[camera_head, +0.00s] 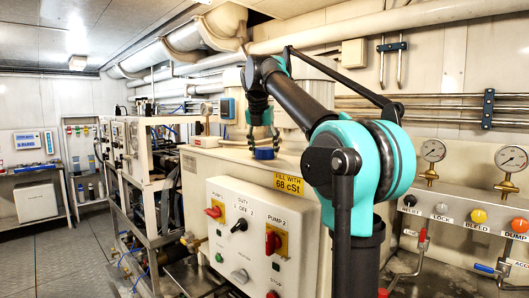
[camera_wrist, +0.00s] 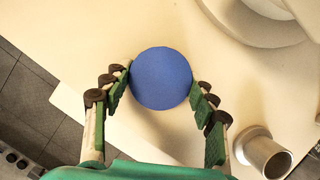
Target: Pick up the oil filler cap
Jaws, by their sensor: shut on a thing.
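The oil filler cap is a round blue cap (camera_wrist: 161,78). In the wrist view it sits between the green-padded fingers of my gripper (camera_wrist: 161,92), which touch it on its left and right sides. In the head view the blue cap (camera_head: 264,153) shows at the top of the cream tank (camera_head: 215,165), just below my gripper (camera_head: 262,138). My gripper is shut on the cap from above. I cannot tell whether the cap rests on the tank or is just clear of it.
A short open metal pipe (camera_wrist: 266,153) stands right of the cap in the wrist view. A control box (camera_head: 245,235) with knobs fronts the tank, below a yellow "68 cSt" label (camera_head: 290,184). Gauges and a valve panel (camera_head: 460,215) stand at right. Open floor (camera_head: 75,255) lies at left.

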